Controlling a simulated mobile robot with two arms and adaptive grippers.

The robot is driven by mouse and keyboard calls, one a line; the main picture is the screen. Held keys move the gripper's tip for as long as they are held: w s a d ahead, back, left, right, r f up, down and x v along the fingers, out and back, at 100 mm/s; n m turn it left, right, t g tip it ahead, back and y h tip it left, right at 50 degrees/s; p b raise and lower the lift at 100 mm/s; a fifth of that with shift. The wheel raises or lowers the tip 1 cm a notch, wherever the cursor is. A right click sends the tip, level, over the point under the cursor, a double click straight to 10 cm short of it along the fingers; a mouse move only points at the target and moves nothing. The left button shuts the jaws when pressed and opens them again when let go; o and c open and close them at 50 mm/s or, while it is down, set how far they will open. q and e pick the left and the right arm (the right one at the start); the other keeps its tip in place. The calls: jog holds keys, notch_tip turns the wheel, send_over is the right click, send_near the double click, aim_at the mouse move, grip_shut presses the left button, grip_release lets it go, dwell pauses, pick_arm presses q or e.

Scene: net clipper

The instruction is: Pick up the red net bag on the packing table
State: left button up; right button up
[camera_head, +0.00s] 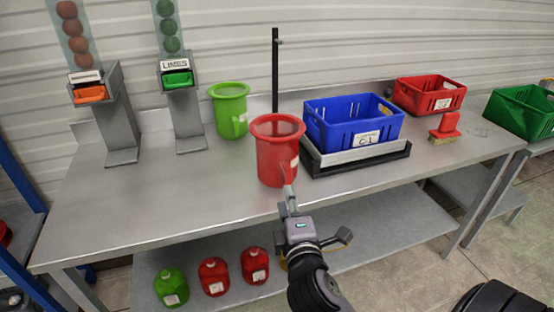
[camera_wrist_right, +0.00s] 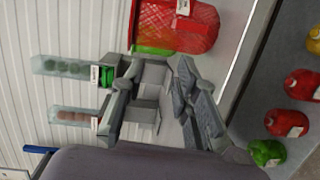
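The red net bag (camera_head: 275,158) stands upright on the packing table (camera_head: 215,185), near its front edge. It is open at the top like a tall jug, with a pale label on its side. In the right wrist view the red net bag (camera_wrist_right: 205,32) shows a mesh pattern beyond the fingers. My right gripper (camera_head: 317,214) is at the table's front edge, just in front of the bag. Its fingers are spread, with nothing seen between them; it also shows in the right wrist view (camera_wrist_right: 165,95). One finger overlaps the bag's lower part in the head view; contact cannot be told. My left gripper is out of view.
A green net bag (camera_head: 230,112) stands behind left. A blue crate (camera_head: 352,125) sits on a scale (camera_head: 355,160) close right. A red crate (camera_head: 430,95) and a red brush (camera_head: 446,128) are farther right. Two dispensers stand left. The lower shelf (camera_head: 370,235) holds several bottles.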

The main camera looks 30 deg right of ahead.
notch_tip(320, 180, up, 5)
jog(key=s+d+h, duration=0.1)
jog(key=s+d, duration=0.1)
send_near(289, 141)
jog(key=x, duration=0.3)
jog(key=p+x, duration=0.1)
jog(key=x, duration=0.3)
jog(key=shift+d+r, duration=0.1)
jog(key=shift+d, duration=0.05)
jog(key=shift+w+d, duration=0.2)
jog(key=shift+w, duration=0.3)
jog(key=shift+s, duration=0.1)
jog(key=shift+c, duration=0.6)
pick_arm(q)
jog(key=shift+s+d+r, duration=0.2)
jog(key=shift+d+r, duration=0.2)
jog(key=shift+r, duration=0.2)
pick_arm(e)
jog(key=shift+a, duration=0.1)
grip_shut()
